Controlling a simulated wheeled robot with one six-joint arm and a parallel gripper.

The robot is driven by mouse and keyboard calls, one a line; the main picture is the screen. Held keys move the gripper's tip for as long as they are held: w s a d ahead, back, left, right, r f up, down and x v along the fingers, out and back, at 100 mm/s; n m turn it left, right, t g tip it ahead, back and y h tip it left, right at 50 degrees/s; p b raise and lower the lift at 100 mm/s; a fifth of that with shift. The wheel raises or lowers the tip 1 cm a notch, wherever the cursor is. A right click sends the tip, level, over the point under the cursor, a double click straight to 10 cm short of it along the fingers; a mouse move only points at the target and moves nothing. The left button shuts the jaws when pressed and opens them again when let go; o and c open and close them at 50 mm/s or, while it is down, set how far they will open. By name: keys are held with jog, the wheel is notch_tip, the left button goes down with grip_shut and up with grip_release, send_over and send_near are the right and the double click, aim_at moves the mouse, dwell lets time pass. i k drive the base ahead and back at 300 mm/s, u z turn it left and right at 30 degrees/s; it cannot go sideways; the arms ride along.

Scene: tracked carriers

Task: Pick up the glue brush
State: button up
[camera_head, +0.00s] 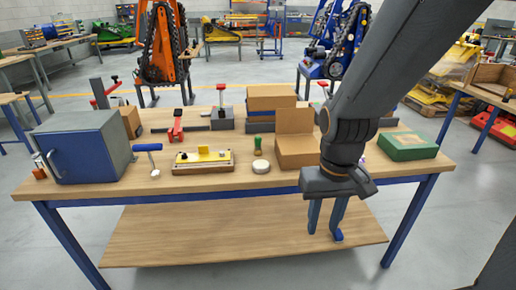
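I cannot surely pick out the glue brush. A small upright green-handled item (257,144) with a pale lower end stands mid-table and may be it; its bristles are too small to make out. It is behind a round whitish disc (261,166) and left of an open cardboard box. My gripper (324,235) points down at the table's front edge, right of and nearer than the green item. Its two blue fingers are apart with nothing between them. My forearm and wrist hide part of the table's right side.
The wooden table (215,188) holds a blue cabinet (85,155), a blue-handled tool (148,148), a yellow fixture on a board (203,157), a red clamp (176,130), cardboard boxes (295,151) and a green box (407,146). A bare lower shelf (190,235) lies below.

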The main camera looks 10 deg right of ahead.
aim_at(257, 152)
jog(key=k, duration=0.65)
jog(key=u, duration=0.6)
jog(key=i, duration=1.15)
jog(key=z, duration=0.65)
jog(key=i, duration=0.5)
jog(key=z, duration=0.5)
